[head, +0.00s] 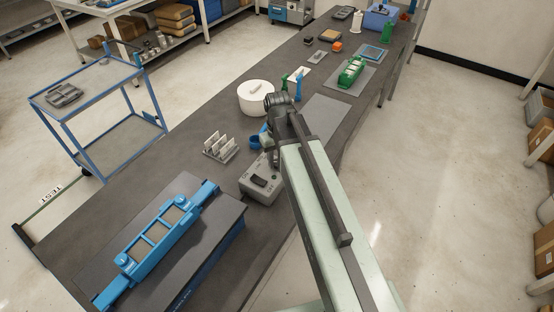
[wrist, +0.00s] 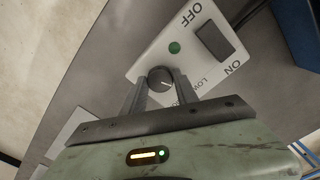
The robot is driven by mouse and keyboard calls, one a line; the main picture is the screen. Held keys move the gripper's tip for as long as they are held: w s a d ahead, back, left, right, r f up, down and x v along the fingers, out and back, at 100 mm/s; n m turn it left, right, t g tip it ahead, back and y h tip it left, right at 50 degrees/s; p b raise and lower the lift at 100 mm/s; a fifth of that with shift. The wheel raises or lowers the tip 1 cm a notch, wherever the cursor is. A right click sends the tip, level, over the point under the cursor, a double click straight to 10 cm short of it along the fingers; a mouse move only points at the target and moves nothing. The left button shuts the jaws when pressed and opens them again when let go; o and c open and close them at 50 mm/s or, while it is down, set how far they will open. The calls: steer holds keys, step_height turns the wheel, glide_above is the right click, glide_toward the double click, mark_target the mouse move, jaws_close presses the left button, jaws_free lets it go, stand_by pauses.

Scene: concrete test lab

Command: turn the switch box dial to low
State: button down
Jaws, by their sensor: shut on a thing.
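The grey switch box (head: 262,184) stands on the long dark bench in the head view, beside the end of my arm. In the wrist view the switch box (wrist: 150,62) shows a dark rocker between OFF and ON, a green lamp (wrist: 174,47), and the round dark dial (wrist: 160,76). The dial has a small pale mark towards its lower right. The word LOW is printed right of the dial; other lettering is partly hidden by a finger. My gripper (wrist: 159,84) is shut on the dial, one finger on each side. The fingertips are hidden in the head view.
A rack with upright plates (head: 220,148), a white round container (head: 256,97) and a blue ring (head: 257,141) stand close to the box. A blue fixture (head: 155,237) sits at the front left. Bare bench lies left of the rack.

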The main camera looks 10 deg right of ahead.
steer(key=shift+n, duration=2.1)
steer(key=c, duration=0.9)
jaws_free()
steer(key=shift+c, duration=0.2)
step_height(320, 180, up, 8)
steer(key=p, duration=0.8)
steer(key=shift+f, duration=0.1)
